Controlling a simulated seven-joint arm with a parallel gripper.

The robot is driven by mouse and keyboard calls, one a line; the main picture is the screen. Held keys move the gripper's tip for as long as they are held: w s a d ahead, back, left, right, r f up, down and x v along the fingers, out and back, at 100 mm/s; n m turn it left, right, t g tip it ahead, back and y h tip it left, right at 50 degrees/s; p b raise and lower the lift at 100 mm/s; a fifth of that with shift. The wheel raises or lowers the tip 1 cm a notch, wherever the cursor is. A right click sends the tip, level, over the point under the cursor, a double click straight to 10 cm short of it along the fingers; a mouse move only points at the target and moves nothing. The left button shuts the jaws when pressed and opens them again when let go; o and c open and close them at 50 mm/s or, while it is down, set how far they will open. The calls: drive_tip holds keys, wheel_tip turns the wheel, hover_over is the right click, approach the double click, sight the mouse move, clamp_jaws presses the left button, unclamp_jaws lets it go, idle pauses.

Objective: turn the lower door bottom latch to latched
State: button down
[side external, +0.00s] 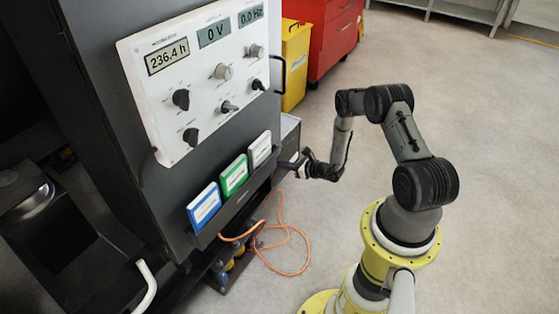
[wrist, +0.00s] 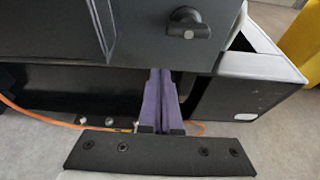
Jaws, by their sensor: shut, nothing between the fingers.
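In the wrist view, a black latch (wrist: 188,25) sits near the lower edge of a dark grey door panel (wrist: 145,30). Its handle bar appears to lie crosswise in the picture, with a rounded hub behind it. I cannot tell from its markings which position it is in. My gripper (wrist: 161,76), with purple fingers, is shut and empty. Its tips are below and slightly left of the latch in the picture, apart from it. In the side external view, my gripper (side external: 291,163) is beside the cabinet's right edge, near the binders; the latch cannot be made out there.
The cabinet carries a white control panel (side external: 195,80) and a rack with blue, green and white binders (side external: 234,175). An orange cable (side external: 290,270) lies on the floor. A yellow bin (side external: 294,65) stands behind.

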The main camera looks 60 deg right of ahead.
drive_tip(key=v, duration=0.9)
drive_tip(key=w+a+r+n+y, duration=0.1)
drive_tip(key=a+r, duration=0.1)
drive_tip(key=w+a+r+n, duration=0.1)
drive_tip(key=a+r+n, duration=0.1)
drive_tip(key=r, duration=0.1)
drive_tip(key=w+a+r+n+y, duration=0.1)
drive_tip(key=a+r, duration=0.2)
drive_tip(key=shift+w+a+r+g+y, duration=0.1)
drive_tip(key=shift+w+r+g+y, duration=0.1)
drive_tip(key=shift+w+g+y, duration=0.15)
drive_tip(key=a+r+n+g+y, duration=0.6)
drive_tip(key=a+r+n, duration=0.6)
drive_tip(key=a+r, duration=0.55)
drive_tip(key=s+a+r+n+g, duration=0.4)
drive_tip(key=s+a+r+n, duration=0.3)
drive_tip(key=s+r+n, duration=0.15)
drive_tip(key=s+d+r+n+t+h, duration=0.1)
drive_tip(key=s+d+r+n+h, duration=0.2)
drive_tip(key=s, duration=0.5)
drive_tip(key=s+d+r+n+t+h, duration=0.1)
drive_tip(key=s+d+r+n+h, duration=0.2)
drive_tip(key=s+r+n+h, duration=0.3)
drive_tip(key=s+r+n, duration=0.1)
drive_tip(key=n, duration=0.1)
drive_tip(key=shift+s+r+n, duration=0.2)
drive_tip(key=shift+s+n, duration=0.15)
drive_tip(key=shift+s, duration=0.05)
